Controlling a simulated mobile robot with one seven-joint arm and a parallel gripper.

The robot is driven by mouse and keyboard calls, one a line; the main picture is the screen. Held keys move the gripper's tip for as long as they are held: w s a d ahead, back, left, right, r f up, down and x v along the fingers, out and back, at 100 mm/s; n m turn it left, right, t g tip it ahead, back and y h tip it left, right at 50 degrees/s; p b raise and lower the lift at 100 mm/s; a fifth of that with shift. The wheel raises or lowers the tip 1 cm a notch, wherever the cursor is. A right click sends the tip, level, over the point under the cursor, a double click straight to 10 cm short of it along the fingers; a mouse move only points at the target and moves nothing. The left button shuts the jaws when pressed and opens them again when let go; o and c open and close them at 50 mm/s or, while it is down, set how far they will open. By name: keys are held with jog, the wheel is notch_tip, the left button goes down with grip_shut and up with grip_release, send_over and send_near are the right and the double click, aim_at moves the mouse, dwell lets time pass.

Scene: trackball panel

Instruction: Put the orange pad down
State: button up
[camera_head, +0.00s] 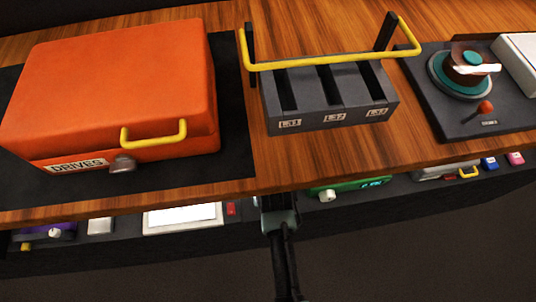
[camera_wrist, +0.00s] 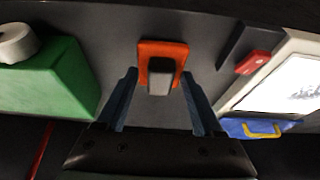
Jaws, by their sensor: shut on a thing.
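The orange pad (camera_wrist: 150,48) is a small flat orange piece with a grey block on its face, seen in the wrist view. My gripper (camera_wrist: 160,80) has a dark blue finger on either side of it and is shut on it. In the head view my gripper (camera_head: 278,210) is at the front edge of the wooden table, over the lower dark shelf. The pad cannot be made out in the head view. Whether the pad touches the dark surface beyond it is unclear.
In the wrist view a green box (camera_wrist: 45,80) is at left, and a white panel (camera_wrist: 285,85) and red block (camera_wrist: 252,62) are at right. In the head view the wooden table (camera_head: 240,178) holds an orange case (camera_head: 110,85) and a slotted dark rack (camera_head: 330,95).

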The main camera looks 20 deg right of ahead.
jog(key=shift+f, duration=0.75)
jog(key=shift+f, duration=0.2)
jog(key=o, duration=1.5)
jog(key=shift+r, duration=0.1)
jog(key=shift+r, duration=0.25)
jog(key=shift+s+a+r+p, duration=0.25)
jog(key=shift+s+a, duration=0.35)
jog(key=shift+s, duration=1.4)
jog(key=shift+s+a+p, duration=0.3)
jog(key=shift+s+a, duration=0.25)
jog(key=shift+s, duration=1.4)
jog(key=shift+s+a+r+p, duration=0.25)
jog(key=shift+s+a, duration=0.35)
jog(key=shift+s, duration=1.4)
